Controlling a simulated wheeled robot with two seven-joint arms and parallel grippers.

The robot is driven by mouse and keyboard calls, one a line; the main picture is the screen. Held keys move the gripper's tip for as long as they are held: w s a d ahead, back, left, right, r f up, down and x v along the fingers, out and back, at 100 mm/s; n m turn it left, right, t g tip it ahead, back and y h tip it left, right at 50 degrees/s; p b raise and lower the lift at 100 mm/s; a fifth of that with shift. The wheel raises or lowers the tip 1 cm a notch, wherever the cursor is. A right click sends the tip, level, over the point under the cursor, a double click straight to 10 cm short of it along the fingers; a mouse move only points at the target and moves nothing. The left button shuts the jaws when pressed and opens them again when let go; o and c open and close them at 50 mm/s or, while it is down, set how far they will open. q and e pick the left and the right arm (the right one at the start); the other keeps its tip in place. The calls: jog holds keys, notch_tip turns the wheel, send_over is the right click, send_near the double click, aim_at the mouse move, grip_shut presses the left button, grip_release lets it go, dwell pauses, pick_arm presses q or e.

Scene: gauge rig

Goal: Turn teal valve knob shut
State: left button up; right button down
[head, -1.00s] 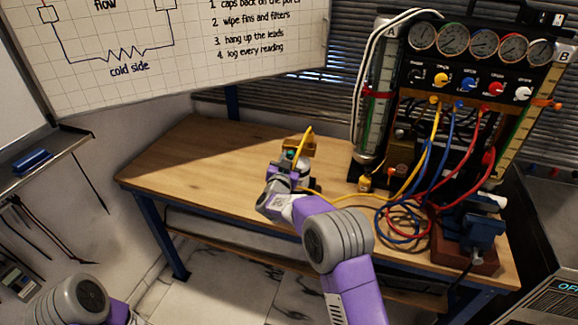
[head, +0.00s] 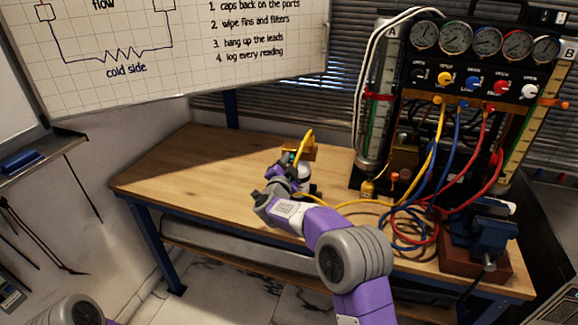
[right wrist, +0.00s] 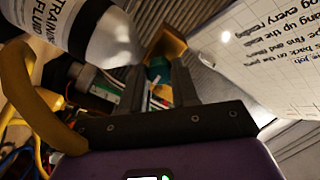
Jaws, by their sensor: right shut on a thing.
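The teal valve knob (right wrist: 158,68) shows between the fingertips of my right gripper (right wrist: 157,82) in the right wrist view. The gripper is shut on it, and the fingers cover its sides. In the head view the right gripper (head: 285,170) is at a small brass-coloured block (head: 301,150) on the bench, and the knob is mostly hidden behind it. A white bottle labelled training fluid (right wrist: 100,35) stands close beside the gripper. My left gripper is outside both views; only a piece of that arm shows at the lower left.
The gauge rig (head: 485,65), coiled hoses and a blue vise (head: 487,232) fill the bench's right. The wooden bench (head: 190,170) is clear at left.

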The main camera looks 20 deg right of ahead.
dwell(0.4)
jog(key=c, duration=0.8)
grip_release()
jog(key=shift+c, duration=0.2)
jog(key=shift+s, duration=0.1)
jog(key=p+v, duration=0.1)
jog(key=v, duration=0.6)
jog(key=shift+s+a, duration=0.15)
jog(key=shift+s, duration=0.05)
